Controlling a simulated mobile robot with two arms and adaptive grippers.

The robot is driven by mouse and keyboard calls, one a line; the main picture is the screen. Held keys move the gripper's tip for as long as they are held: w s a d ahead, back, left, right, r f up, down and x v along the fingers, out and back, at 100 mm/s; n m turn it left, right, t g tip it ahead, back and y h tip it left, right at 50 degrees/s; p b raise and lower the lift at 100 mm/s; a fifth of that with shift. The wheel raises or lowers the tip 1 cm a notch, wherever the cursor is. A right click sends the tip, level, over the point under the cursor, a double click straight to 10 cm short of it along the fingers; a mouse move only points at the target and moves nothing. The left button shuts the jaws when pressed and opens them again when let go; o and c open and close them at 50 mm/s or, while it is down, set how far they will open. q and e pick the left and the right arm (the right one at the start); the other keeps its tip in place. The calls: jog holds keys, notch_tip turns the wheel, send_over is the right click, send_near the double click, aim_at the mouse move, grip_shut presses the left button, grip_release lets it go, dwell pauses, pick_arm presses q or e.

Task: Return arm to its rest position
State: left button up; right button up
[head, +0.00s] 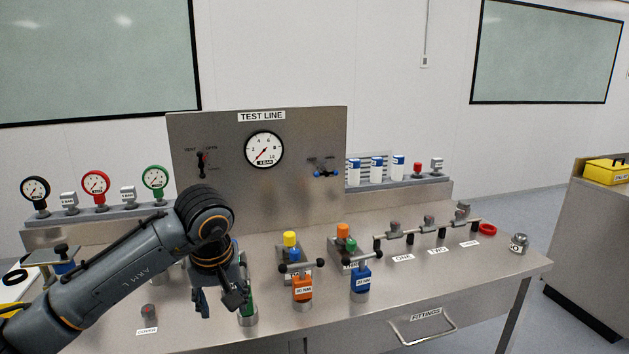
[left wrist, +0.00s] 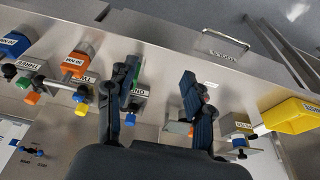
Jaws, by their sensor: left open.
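My left arm (head: 125,255) reaches in from the left over the steel bench (head: 420,270). My left gripper (head: 222,300) points down near the front of the bench, in front of and left of a green fitting (head: 247,301), which it partly hides. In the left wrist view the two fingers of the gripper (left wrist: 158,78) stand wide apart with nothing between them. The green fitting, labelled ONE (left wrist: 139,93), shows there beside the left finger; I cannot tell if they touch. My right gripper is in neither view.
An orange fitting (head: 302,288) and a blue fitting (head: 361,281) stand right of the gripper. A small knob (head: 148,312) labelled COVER stands left of it. The TEST LINE panel (head: 215,130) rises behind. A yellow box (left wrist: 292,115) shows in the left wrist view. The bench's front right is clear.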

pick_arm(q)
jog(key=s+d+f+n+g+h, duration=0.2)
jog(key=d+f+n+g+h, duration=0.1)
jog(key=d+f+n+h, duration=1.35)
jog(key=w+a+f+n+t+y, duration=0.1)
jog(key=a+f+n+t+y, duration=0.35)
jog(key=f+n, duration=0.8)
jog(key=w+a+f+n+t+y, duration=0.15)
jog(key=a+f+n+t, duration=0.6)
jog(key=n, duration=0.85)
jog(key=s+a+f+n+g+y, duration=0.1)
jog(key=s+a+f+n+y, duration=0.25)
jog(key=s+f, duration=0.4)
jog(key=s+a+f+n+g+y, duration=0.2)
jog(key=s+f+n, duration=0.35)
jog(key=f, duration=0.25)
jog(key=s+a+f+n+g+y, duration=0.1)
jog(key=s+a+f+n+y, duration=0.2)
jog(key=s+f, duration=0.5)
jog(key=s+a+f+n+g, duration=0.1)
jog(key=s+f+n+g, duration=0.1)
jog(key=s, duration=0.7)
jog(key=s+f+n+g, duration=0.2)
jog(key=s+f+n, duration=0.2)
jog(key=s, duration=0.6)
jog(key=s+a+f+n+g+y, duration=0.1)
jog(key=s+f+n+g, duration=0.2)
jog(key=s, duration=0.6)
jog(key=shift+s+a, duration=0.35)
jog(key=shift+s, duration=0.05)
